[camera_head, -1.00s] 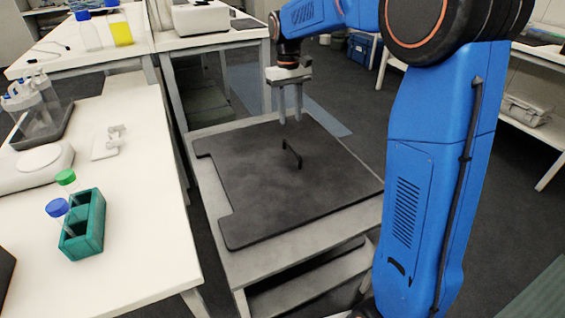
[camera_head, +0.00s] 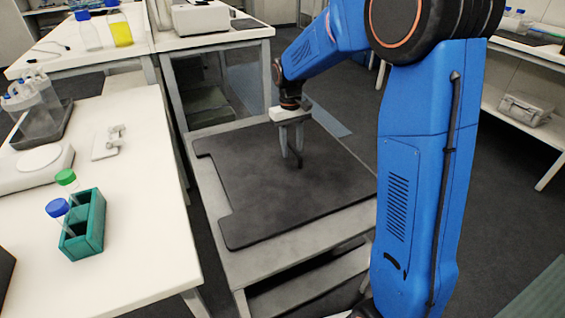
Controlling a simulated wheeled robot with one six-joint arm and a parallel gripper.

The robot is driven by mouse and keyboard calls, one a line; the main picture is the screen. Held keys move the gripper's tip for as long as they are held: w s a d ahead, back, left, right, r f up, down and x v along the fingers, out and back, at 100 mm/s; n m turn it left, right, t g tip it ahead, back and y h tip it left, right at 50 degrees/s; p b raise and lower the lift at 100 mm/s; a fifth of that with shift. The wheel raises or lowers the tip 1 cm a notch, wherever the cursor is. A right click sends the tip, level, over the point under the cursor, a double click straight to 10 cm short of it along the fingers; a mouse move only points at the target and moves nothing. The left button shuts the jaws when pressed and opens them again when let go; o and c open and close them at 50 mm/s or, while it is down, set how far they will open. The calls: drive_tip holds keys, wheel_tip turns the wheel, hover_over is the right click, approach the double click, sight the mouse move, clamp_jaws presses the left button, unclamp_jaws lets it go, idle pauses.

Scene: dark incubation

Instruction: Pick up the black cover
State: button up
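The black cover (camera_head: 255,205) is a flat dark sheet with notched corners, lying on a small grey table. A small upright black handle (camera_head: 297,161) stands near its middle. My gripper (camera_head: 291,154) points down at the handle from above, with its fingers at handle height. The fingers look a little apart and partly overlap the handle in this view. I cannot tell whether they touch it or close on it.
A white bench (camera_head: 130,190) on the left holds a green tube rack (camera_head: 88,228) with capped tubes, a dark tray with bottles and a flat white device. The grey table (camera_head: 285,258) has a lower shelf. A case (camera_head: 525,108) sits on a right shelf.

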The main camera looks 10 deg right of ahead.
drive_tip(key=shift+f, duration=0.4)
clamp_jaws()
drive_tip(key=shift+r, duration=0.1)
